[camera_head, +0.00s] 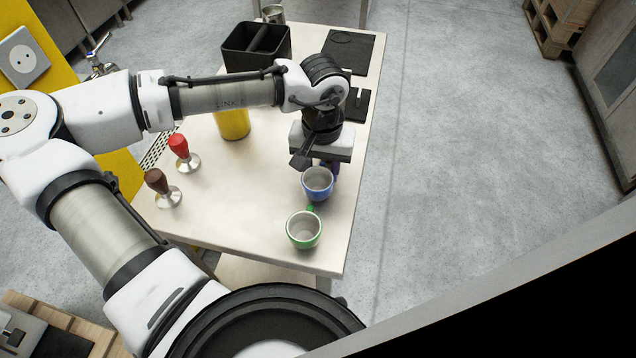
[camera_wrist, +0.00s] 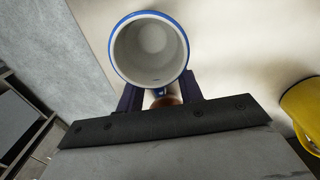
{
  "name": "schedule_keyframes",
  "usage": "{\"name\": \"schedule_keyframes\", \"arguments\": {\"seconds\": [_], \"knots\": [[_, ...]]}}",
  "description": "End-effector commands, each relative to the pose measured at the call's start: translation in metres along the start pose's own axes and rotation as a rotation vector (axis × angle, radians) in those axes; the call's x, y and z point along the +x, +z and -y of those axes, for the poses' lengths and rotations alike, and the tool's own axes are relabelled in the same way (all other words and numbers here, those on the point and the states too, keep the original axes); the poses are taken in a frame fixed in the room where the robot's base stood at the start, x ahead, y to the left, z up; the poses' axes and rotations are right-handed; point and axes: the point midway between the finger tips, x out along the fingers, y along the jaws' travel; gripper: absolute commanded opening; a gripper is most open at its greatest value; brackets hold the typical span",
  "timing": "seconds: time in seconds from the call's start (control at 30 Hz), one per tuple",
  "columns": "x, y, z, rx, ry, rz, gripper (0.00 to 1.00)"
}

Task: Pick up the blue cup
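The blue cup (camera_head: 317,183) stands upright on the table, grey-white inside, near the table's right edge. My gripper (camera_head: 329,166) is just behind it, partly hidden by the wrist and the cup. In the wrist view, the blue cup (camera_wrist: 150,50) lies just beyond the fingertips of my gripper (camera_wrist: 160,92). The two dark fingers are spread apart, with the cup's handle (camera_wrist: 158,92) showing in the gap between them. The fingers do not appear closed on the handle. Whether they touch the cup's wall cannot be told.
A green cup (camera_head: 304,229) stands close in front of the blue cup. Red (camera_head: 182,151) and brown (camera_head: 163,188) tampers stand left. A yellow container (camera_head: 232,123), black bin (camera_head: 257,46) and black mat (camera_head: 348,50) are farther back. The table (camera_head: 235,215) is clear left of the cups.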

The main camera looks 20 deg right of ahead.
Motion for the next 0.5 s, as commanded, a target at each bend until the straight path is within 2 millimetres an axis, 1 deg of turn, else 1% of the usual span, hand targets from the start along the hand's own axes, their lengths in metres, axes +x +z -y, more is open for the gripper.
{"name": "schedule_keyframes", "arguments": {"seconds": [0.13,0.4,0.5], "knots": [[-0.0003,0.0000,-0.0001,0.000,0.000,0.000,0.36],[-0.0004,0.0000,-0.0001,0.000,0.000,0.000,0.01],[-0.0005,0.0000,-0.0001,0.000,0.000,0.000,0.00]]}}
